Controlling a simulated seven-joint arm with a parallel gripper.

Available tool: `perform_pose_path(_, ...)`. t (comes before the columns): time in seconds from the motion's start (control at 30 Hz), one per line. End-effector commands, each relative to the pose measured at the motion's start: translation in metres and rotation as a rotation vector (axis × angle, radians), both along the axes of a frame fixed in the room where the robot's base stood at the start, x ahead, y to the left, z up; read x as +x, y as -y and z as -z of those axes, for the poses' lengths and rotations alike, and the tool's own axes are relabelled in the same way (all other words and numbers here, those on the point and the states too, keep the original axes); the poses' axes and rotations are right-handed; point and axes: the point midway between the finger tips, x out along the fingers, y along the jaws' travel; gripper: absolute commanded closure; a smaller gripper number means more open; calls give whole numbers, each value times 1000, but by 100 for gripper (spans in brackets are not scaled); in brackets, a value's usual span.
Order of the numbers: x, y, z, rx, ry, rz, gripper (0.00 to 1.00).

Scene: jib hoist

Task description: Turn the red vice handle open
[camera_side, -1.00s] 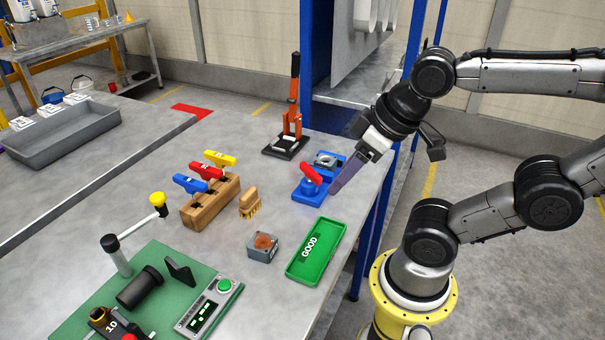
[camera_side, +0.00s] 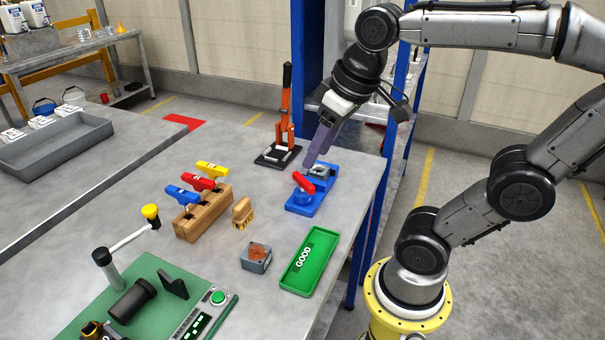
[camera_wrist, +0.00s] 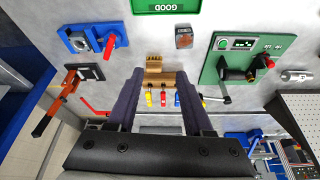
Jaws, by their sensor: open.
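The vice (camera_side: 318,190) is a blue block with a grey metal top, near the table's right edge in the side view. Its red handle (camera_side: 303,182) lies at a slant on the near end. In the wrist view the blue vice (camera_wrist: 80,41) is at upper left, with the red handle (camera_wrist: 110,43) on its right side. My gripper (camera_side: 311,163) is open and empty, its dark purple fingers pointing down just above and behind the vice in the side view. In the wrist view my gripper (camera_wrist: 152,80) shows both fingers apart, with the vice outside them to the left.
An orange lever tool (camera_side: 283,130) stands behind the vice. A green GOOD tray (camera_side: 309,262), a small grey box (camera_side: 256,258), a brush (camera_side: 243,213) and a wooden rack (camera_side: 203,213) with coloured handles are nearby. A blue post (camera_side: 391,150) rises at the table edge.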

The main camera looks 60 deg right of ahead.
Motion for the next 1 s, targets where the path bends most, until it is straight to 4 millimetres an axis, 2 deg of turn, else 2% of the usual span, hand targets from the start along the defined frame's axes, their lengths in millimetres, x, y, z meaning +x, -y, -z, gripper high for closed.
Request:
perform_pose_path(0.03,14,9,-4,5,-34,39,49)
perform_pose_path(0.2,56,47,-9,28,-144,167,49)
perform_pose_path(0.4,95,103,9,68,-261,312,49)
perform_pose_path(0.5,105,127,23,87,-305,367,49)
perform_pose_path(0.63,107,147,40,107,-347,414,49)
perform_pose_path(0.87,103,154,57,117,-366,436,49)
perform_pose_path(1.0,102,154,79,118,-369,434,49)
